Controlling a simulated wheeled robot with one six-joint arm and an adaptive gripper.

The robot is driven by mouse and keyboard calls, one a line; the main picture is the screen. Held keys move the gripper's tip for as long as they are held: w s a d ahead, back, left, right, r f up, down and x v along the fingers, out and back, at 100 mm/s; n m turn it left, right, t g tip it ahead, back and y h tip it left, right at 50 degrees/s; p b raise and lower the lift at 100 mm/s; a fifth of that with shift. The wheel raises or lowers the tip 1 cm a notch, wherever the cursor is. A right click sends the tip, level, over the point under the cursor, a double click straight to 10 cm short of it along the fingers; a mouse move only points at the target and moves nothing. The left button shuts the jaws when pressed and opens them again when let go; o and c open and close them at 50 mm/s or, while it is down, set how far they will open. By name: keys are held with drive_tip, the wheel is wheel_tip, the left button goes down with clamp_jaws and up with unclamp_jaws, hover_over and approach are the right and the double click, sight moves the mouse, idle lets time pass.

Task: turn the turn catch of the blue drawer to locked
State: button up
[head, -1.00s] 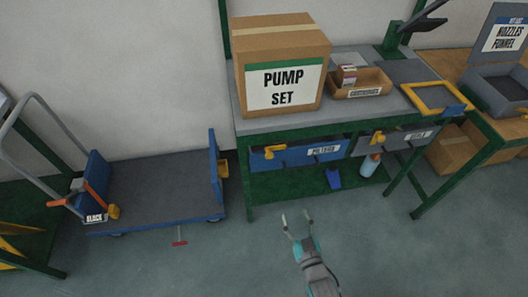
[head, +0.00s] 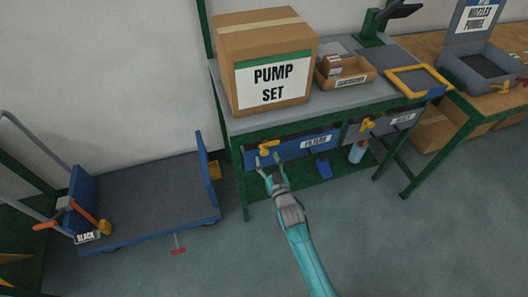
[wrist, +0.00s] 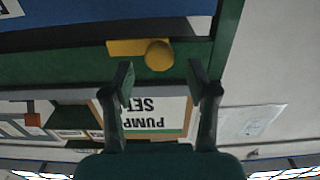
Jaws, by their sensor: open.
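The blue drawer (head: 293,150) sits under the bench top and carries a white label. Its yellow turn catch (head: 268,147) is near the left end of the drawer front. In the upside-down wrist view the catch (wrist: 140,49) shows a round knob and a flat arm lying roughly level, and the blue drawer front (wrist: 90,34) is at the top. My gripper (head: 269,163) is open and empty, just in front of and slightly below the catch in the head view. In the wrist view its fingers (wrist: 166,80) are apart, with the catch beyond them and no clear contact.
A grey drawer (head: 378,129) with its own yellow catch (head: 367,125) is to the right. A large cardboard box (head: 270,75) stands on the bench top (head: 330,105). A blue-sided trolley (head: 145,205) stands at the left.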

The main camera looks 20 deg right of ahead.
sight(265, 154)
drive_tip(key=shift+w, duration=2.15)
clamp_jaws()
